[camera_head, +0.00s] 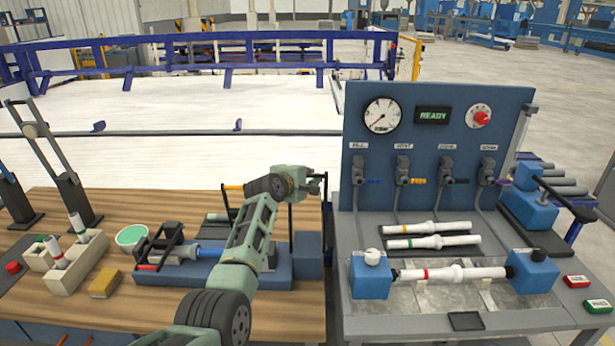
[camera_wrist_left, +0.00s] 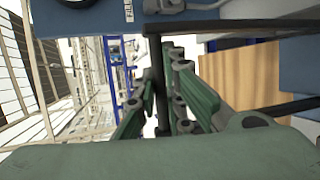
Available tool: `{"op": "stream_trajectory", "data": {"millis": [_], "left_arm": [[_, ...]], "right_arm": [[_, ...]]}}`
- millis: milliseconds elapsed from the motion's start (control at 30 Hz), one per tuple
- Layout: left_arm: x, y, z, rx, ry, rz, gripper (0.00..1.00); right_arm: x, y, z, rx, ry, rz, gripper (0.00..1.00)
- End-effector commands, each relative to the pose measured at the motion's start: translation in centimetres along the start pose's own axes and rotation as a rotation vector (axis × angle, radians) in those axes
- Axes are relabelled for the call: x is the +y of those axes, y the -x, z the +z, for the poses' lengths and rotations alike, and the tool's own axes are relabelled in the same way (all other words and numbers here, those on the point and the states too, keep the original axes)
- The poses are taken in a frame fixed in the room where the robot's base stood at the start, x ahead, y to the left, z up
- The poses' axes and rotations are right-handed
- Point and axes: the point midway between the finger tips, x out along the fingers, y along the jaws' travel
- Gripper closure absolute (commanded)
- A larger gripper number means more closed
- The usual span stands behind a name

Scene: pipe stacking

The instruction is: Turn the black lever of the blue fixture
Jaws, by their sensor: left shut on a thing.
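The blue fixture (camera_head: 215,275) lies along the wooden bench, with a blue block (camera_head: 308,265) at its right end. A thin black upright lever (camera_head: 326,215) rises beside that block, close to the edge of the grey test station. My left gripper (camera_head: 317,183) reaches over the fixture from the front and is shut on the upper part of this lever. In the left wrist view the black lever (camera_wrist_left: 158,75) stands between the green fingers. My left forearm hides part of the fixture's middle. My right gripper is not in view.
The blue gauge panel (camera_head: 436,120) stands just right of the gripper, with several valves. A white pipe (camera_head: 450,273) lies between two blue blocks before it. A white-block pipe holder (camera_head: 75,270), green-white bowl (camera_head: 131,235) and yellow sponge (camera_head: 104,283) are at left.

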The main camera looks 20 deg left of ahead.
Motion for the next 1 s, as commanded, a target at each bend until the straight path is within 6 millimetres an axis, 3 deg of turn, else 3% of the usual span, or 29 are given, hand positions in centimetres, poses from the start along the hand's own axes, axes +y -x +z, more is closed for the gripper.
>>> {"op": "stream_trajectory", "data": {"millis": [267, 667, 1000], "left_arm": [[0.1, 0.0, 0.0, 0.000, 0.003, 0.003, 0.71], [0.1, 0.3, 0.0, -0.001, 0.000, 0.002, 0.71], [0.0, 4.0, -0.1, 0.001, 0.001, 0.003, 0.71]], "right_arm": [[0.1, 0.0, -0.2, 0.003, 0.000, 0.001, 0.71], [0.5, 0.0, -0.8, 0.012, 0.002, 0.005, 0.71], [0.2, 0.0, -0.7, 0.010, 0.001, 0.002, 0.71]]}}
